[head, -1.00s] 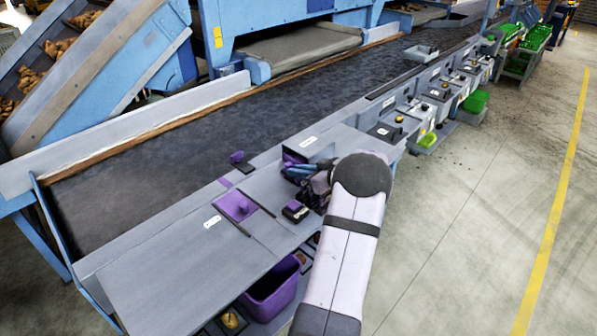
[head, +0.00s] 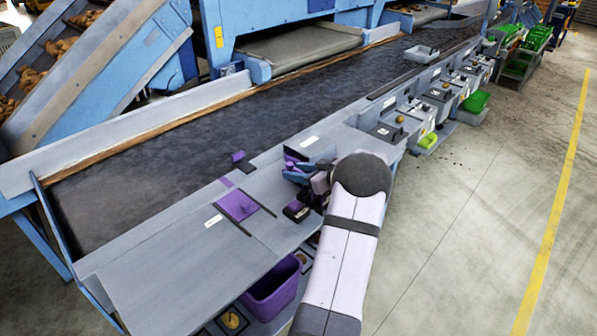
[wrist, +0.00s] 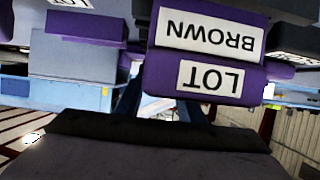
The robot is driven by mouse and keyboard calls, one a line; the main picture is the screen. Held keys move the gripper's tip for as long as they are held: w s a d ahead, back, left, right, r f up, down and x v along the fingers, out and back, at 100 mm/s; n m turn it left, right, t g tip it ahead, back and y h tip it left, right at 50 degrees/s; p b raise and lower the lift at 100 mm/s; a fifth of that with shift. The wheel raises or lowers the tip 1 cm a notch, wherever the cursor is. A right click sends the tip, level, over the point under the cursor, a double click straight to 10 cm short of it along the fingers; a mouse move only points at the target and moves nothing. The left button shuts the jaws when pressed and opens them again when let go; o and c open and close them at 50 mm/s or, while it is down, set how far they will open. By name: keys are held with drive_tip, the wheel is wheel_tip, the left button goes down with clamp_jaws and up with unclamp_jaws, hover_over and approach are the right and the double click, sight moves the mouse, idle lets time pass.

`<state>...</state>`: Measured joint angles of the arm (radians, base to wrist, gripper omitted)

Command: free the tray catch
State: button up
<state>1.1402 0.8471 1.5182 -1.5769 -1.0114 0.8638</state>
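My gripper (head: 296,172), with blue fingers, is at the near edge of the grey bench, beside a purple part (head: 291,155) that it partly covers. In the wrist view a purple block (wrist: 152,80) with white labels reading LOT and BROWN, upside down, is close in front of the fingers. It hides part of them, so I cannot tell whether they grip anything. A flat purple plate (head: 237,206) lies in the bench top to the left. A dark and purple block (head: 296,211) sits between plate and arm. I cannot tell which part is the catch.
A purple knob (head: 238,156) stands at the belt's edge. A purple bin (head: 271,290) is below the bench. The dark belt (head: 200,140) runs behind. Several similar stations continue to the upper right. The floor (head: 470,230) at right is clear.

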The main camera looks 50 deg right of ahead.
drive_tip(key=shift+s+d, duration=0.1)
drive_tip(key=shift+d, duration=0.05)
drive_tip(key=shift+s+r, duration=0.15)
drive_tip(key=shift+s, duration=0.2)
drive_tip(key=b+v, duration=0.1)
drive_tip(key=v, duration=0.5)
drive_tip(key=shift+s+r+b, duration=0.15)
drive_tip(key=shift+s+b, duration=0.05)
drive_tip(key=shift+b, duration=0.15)
